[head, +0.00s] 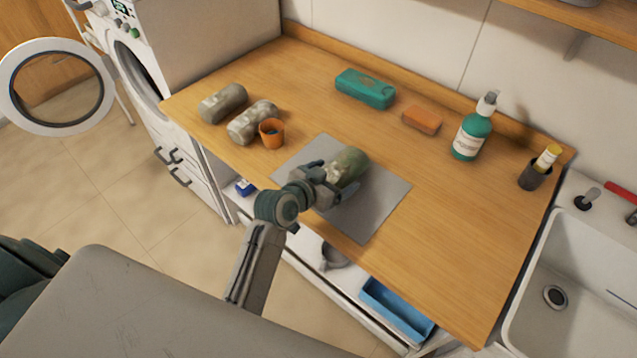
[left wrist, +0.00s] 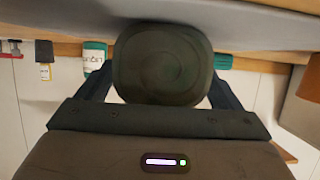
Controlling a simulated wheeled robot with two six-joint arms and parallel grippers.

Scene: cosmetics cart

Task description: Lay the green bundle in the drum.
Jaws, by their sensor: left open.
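The green bundle (head: 352,165), a rolled cloth with pale patches, lies on a grey mat (head: 385,200) on the wooden counter. My left gripper (head: 329,180) is at its near end, with the fingers open on either side of it. In the left wrist view the round end of the bundle (left wrist: 162,62) fills the space between the open fingers; I cannot tell whether they touch it. The drum opening (head: 135,72) is in the white machine at the upper left, and its round door (head: 58,85) stands open. The drum's inside is mostly hidden. My right gripper is not in view.
A teal pack (head: 365,88), an orange block (head: 422,119), a green bottle (head: 473,133) and a dark cup (head: 535,175) are behind and right. The counter's right front is clear.

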